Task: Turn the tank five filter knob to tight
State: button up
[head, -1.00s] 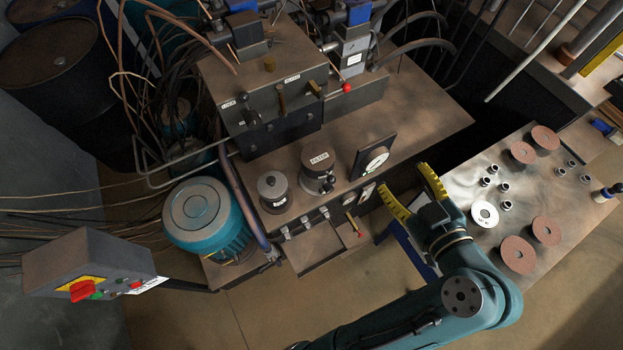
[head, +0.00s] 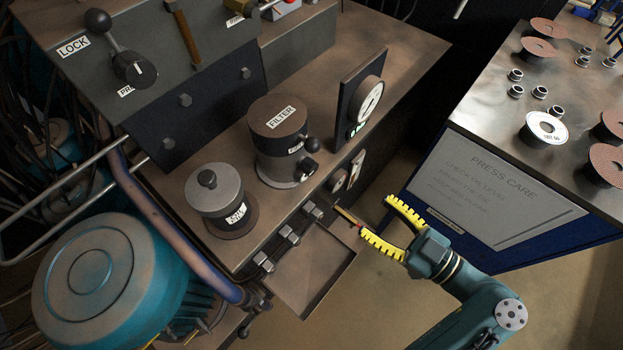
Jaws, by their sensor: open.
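The filter housing (head: 279,118) is a dark cylinder labelled FILTER, standing upright on the brown tank top (head: 225,160). A black knob with a ball-ended lever (head: 308,168) sits low on its right side, beside a small label too small to read surely. My gripper (head: 376,217) has yellow ribbed fingers spread apart and empty. In the picture it is right of and below the filter knob, apart from it, past the tank's front edge. Whether the knob stands at tight cannot be told.
A dial gauge (head: 369,100) on an upright plate stands right of the filter. A smaller capped cylinder (head: 214,197) stands to its left. Valves and an open tray (head: 305,270) line the tank's front. A bench with discs (head: 480,110) is at right.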

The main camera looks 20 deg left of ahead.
aim_at(314, 170)
jog(key=b+x, duration=0.3)
jog(key=x, duration=1.3)
jog(key=shift+a+r+b, duration=0.1)
jog(key=shift+a+b, duration=0.1)
jog(key=shift+b, duration=0.15)
grip_shut()
